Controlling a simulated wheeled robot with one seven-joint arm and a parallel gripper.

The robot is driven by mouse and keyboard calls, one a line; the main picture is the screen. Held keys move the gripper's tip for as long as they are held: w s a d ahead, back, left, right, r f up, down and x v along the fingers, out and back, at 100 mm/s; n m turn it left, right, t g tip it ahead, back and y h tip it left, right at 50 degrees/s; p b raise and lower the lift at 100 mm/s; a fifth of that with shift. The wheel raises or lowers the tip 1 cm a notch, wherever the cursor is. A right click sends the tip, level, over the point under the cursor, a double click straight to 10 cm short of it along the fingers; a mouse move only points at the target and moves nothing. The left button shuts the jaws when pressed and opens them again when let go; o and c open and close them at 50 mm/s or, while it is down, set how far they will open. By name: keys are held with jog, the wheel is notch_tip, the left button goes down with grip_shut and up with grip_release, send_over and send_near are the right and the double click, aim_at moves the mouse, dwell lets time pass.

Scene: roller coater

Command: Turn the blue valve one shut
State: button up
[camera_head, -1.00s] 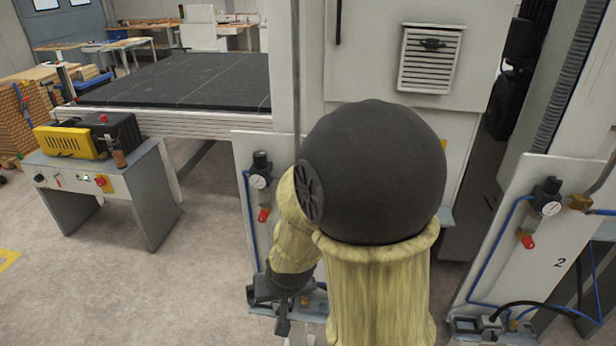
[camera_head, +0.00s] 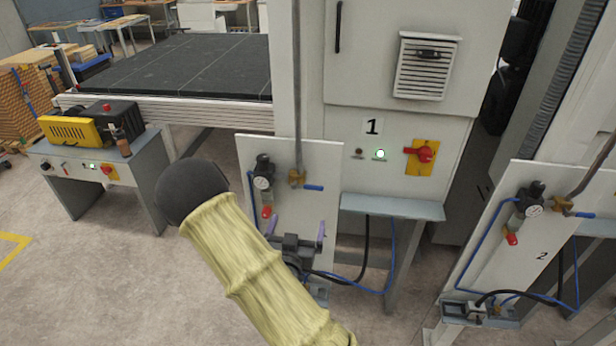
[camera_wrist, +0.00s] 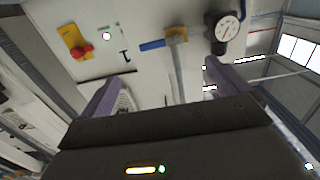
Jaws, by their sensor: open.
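The blue valve one is a brass valve with a blue lever (camera_head: 312,187), on the upright white panel below the machine front marked 1. Its lever points right in the head view, across the vertical pipe. In the wrist view the blue lever (camera_wrist: 153,45) shows upside down, beyond the fingers and roughly between them. My gripper (camera_head: 298,238) is open and empty, with two purple fingers, in front of the panel and below the valve. The fingers are apart from the lever. The wrist view also shows my gripper (camera_wrist: 160,85).
A pressure gauge (camera_head: 262,183) with a red-tipped fitting is left of the valve. A red rotary switch (camera_head: 424,154) on a yellow plate and a grey shelf (camera_head: 392,206) are to the right. A second panel marked 2 (camera_head: 515,245) stands far right. Hoses hang below the shelf.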

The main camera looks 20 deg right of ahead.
aim_at(307, 188)
jog(key=shift+w+b, duration=0.2)
jog(key=shift+b, duration=0.45)
jog(key=b+x, duration=0.2)
jog(key=b, duration=0.4)
jog(key=shift+d, duration=0.1)
jog(key=shift+w+d+b, duration=0.15)
jog(key=shift+b, duration=0.55)
jog(key=p+x, duration=0.1)
jog(key=x, duration=0.3)
jog(key=p+x, duration=0.2)
jog(key=x, duration=0.3)
jog(key=p+x, duration=0.2)
jog(key=x, duration=0.2)
jog(key=shift+w+d+r, duration=0.1)
jog(key=shift+w+r, duration=0.05)
jog(key=shift+r, duration=0.2)
jog(key=shift+w+d+f+p, duration=0.15)
jog(key=shift+w+d+p, duration=0.25)
jog(key=shift+w, duration=0.15)
